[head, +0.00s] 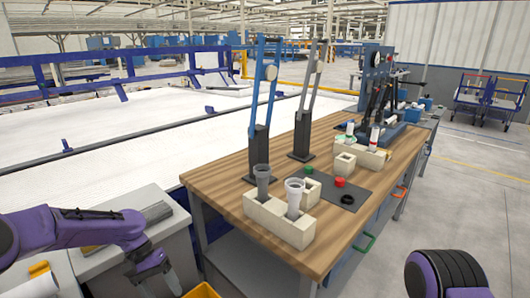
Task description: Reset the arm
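My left arm comes in from the left edge, and its grey gripper (155,272) hangs low beside the grey side surface, left of the wooden table (235,200). It is too small to tell whether its fingers are apart. For my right arm, only a purple and black link shows at the bottom right; the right gripper is out of view. A grey pipe piece (262,178) and a whitish pipe piece (294,192) stand upright in a beige block holder (264,214) at the table's near end. No gripper touches them.
Behind the holder are a small beige block (345,163), a dark mat (325,190) with red, green and black rings, and another beige holder (375,158). Two tall lever stands (259,150) (303,135) rise on the left.

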